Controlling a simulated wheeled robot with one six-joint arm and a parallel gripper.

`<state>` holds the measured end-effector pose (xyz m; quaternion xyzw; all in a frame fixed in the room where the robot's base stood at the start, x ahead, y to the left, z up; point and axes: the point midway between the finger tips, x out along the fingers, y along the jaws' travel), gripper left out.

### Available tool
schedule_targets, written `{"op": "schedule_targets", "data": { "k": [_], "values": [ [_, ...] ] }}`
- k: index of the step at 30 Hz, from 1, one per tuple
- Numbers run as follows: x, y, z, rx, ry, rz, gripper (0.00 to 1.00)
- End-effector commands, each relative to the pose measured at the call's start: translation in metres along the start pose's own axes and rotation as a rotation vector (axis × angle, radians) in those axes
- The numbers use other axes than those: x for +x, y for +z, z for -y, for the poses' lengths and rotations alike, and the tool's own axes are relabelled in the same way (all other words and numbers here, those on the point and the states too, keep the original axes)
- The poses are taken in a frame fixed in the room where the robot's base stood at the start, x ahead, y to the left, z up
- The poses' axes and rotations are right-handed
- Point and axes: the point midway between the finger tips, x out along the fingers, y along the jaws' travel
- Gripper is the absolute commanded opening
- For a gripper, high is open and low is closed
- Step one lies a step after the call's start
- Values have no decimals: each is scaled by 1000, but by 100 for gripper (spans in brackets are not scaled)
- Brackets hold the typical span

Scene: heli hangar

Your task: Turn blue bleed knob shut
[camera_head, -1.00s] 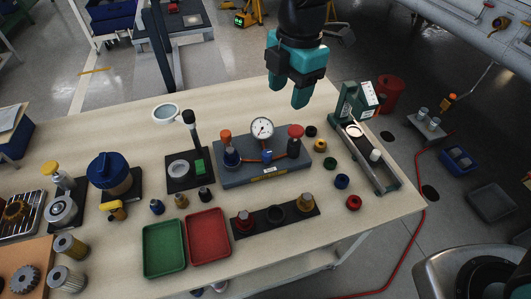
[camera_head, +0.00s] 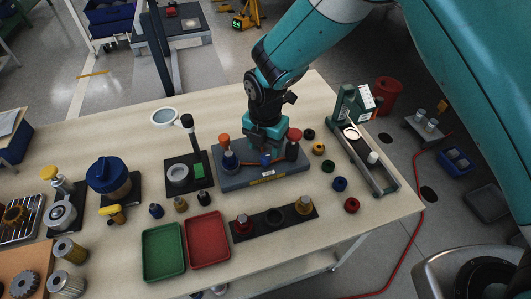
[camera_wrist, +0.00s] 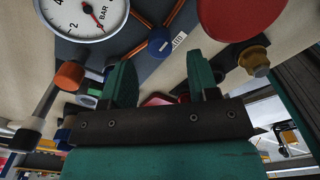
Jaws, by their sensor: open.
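The small blue bleed knob (camera_head: 266,159) sits low at the front middle of a grey test block (camera_head: 236,181) on the table. In the wrist view the blue knob (camera_wrist: 162,43) lies just beyond the gap between my fingertips, apart from them. My gripper (camera_head: 266,146) hangs over the block, pointing down, fingers parted and empty; the wrist view also shows it (camera_wrist: 161,72) open. The pressure gauge (camera_wrist: 85,15) shows in the wrist view; my gripper hides it in the head view.
An orange knob (camera_head: 224,140) and a larger red knob (camera_head: 295,134) flank my gripper on the block. A black stand with a post (camera_head: 189,140) is at left, a green-ended fixture (camera_head: 348,104) at right. Red (camera_head: 208,240) and green (camera_head: 163,250) trays lie in front.

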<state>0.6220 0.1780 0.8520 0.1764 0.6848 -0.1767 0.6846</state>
Motion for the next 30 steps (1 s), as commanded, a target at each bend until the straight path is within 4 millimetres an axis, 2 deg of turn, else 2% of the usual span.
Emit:
{"op": "schedule_targets", "data": {
  "k": [3,7,19,25,26,30],
  "values": [
    [21,0,0,0,-2,-1,55],
    [35,0,0,0,0,0,55],
    [42,0,0,1,1,0,55],
    [42,0,0,1,0,0,9],
    [42,0,0,1,0,0,5],
    [42,0,0,3,0,0,5]
  ]
}}
